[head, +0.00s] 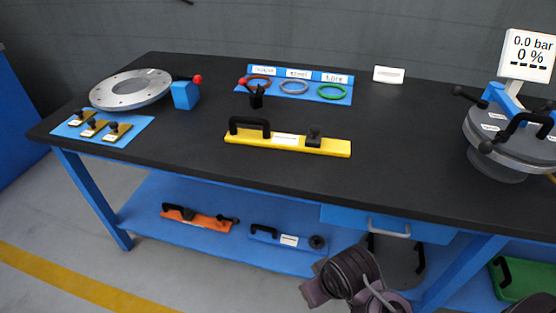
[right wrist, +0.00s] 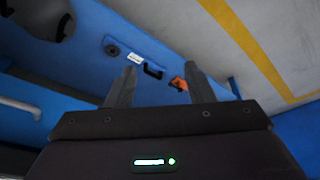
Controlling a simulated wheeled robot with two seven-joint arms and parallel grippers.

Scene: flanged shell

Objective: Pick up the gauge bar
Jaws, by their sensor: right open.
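A yellow bar (head: 287,143) with a black handle at its left, a white label and a black knob at its right lies on the black table top. On the blue lower shelf lie an orange bar (head: 196,221) and a blue bar (head: 289,239), each with black fittings. I cannot tell from labels which one is the gauge bar. My right gripper (right wrist: 161,78) is open and empty, with the blue bar's label (right wrist: 134,58) and the orange bar (right wrist: 179,84) beyond its fingers in the right wrist view. My left gripper is not in view.
The table (head: 215,133) holds a grey flange disc (head: 131,90), a blue mat with small brass pieces (head: 103,128), three rings on a blue tray (head: 293,87) and a grey lidded vessel (head: 510,140) at right. A drawer (head: 388,224) hangs below the front edge.

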